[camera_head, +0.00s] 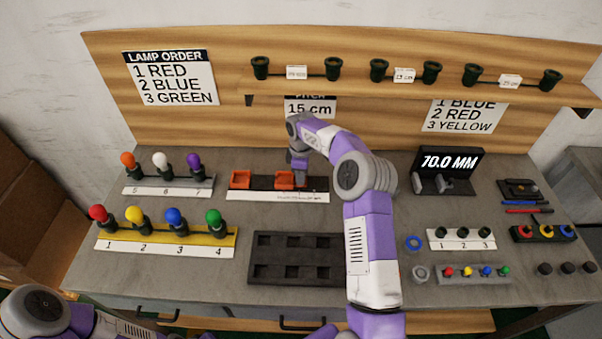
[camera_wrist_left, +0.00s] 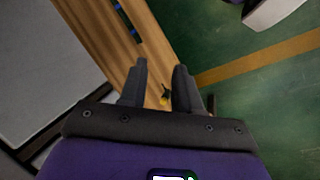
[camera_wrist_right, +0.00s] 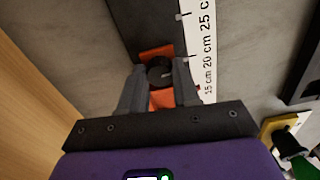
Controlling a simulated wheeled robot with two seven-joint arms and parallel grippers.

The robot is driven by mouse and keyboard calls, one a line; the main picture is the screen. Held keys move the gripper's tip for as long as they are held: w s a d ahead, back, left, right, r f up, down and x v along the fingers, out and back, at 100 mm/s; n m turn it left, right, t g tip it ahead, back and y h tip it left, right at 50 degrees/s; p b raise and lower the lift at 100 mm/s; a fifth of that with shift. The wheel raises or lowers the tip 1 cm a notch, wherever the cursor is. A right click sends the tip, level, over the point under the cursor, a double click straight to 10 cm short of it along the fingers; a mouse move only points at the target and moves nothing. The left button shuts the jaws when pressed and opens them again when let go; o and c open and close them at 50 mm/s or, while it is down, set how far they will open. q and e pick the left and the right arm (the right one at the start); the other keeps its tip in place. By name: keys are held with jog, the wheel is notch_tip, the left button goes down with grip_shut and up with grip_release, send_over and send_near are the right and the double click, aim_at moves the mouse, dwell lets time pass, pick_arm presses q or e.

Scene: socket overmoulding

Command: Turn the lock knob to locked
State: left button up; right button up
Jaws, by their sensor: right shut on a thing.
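The lock knob (camera_wrist_right: 158,73) is a small round black knob with a pale mark on an orange carriage (camera_wrist_right: 156,53). In the right wrist view it sits between the fingertips of my right gripper (camera_wrist_right: 160,78), which is shut on it. In the head view my right gripper (camera_head: 299,174) comes down over the right-hand orange carriage (camera_head: 284,180) on the black rail (camera_head: 318,184), and hides the knob. A second orange carriage (camera_head: 240,178) sits at the rail's left end. My left gripper (camera_wrist_left: 161,80) is open and empty, away from the rail.
A white centimetre scale (camera_head: 270,196) runs along the rail's front. A dark tray (camera_head: 255,277) with empty pockets lies in front. Coloured lamps stand on the yellow rack (camera_head: 229,238) and grey rack (camera_head: 205,183) at left. A gauge (camera_head: 448,165) reads 70.0 MM.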

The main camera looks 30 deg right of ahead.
jog(key=shift+m, duration=0.4)
jog(key=o, duration=1.1)
jog(key=shift+c, duration=0.2)
notch_tip(320, 180, up, 8)
jog(key=shift+f+p, duration=0.2)
jog(key=shift+p, duration=1)
